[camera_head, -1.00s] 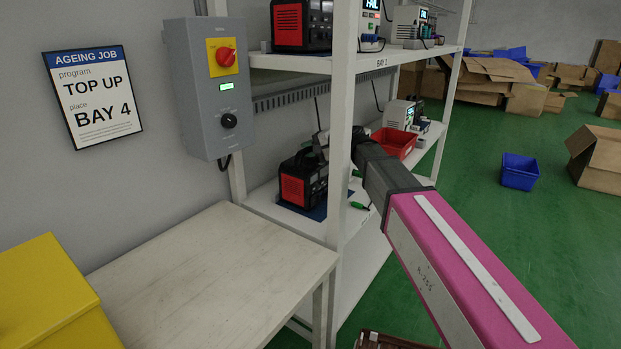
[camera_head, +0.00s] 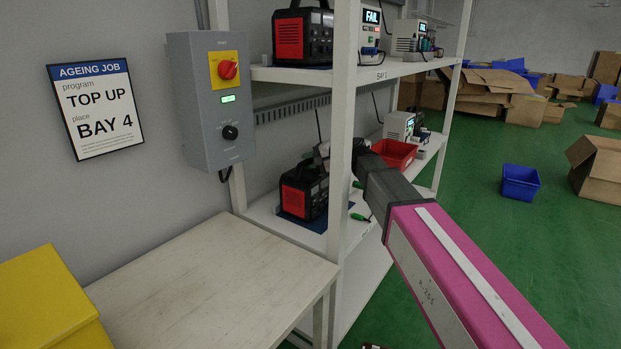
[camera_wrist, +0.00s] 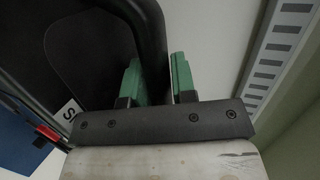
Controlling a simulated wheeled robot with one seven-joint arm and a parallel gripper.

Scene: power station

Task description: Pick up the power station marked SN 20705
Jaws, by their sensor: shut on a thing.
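A black power station with a red front panel (camera_head: 298,202) sits on a blue mat (camera_head: 318,224) on the lower shelf, partly behind the white shelf post. My gripper (camera_head: 322,153) is at its top, partly hidden by the post. In the wrist view, the green fingers of my gripper (camera_wrist: 156,82) stand on either side of the station's dark handle (camera_wrist: 149,28) and are shut on it. A white label (camera_wrist: 70,109) on the station shows only the letter S; the rest of the marking is hidden. I cannot see any gap beneath the station.
The shelf post (camera_head: 342,140) stands close to my arm. Another red-fronted station (camera_head: 303,37) is on the upper shelf. A red bin (camera_head: 395,153) and a green-handled tool (camera_head: 360,217) are on the lower shelf. The pale table (camera_head: 215,285) in front has bare room; a yellow box (camera_head: 45,300) is left.

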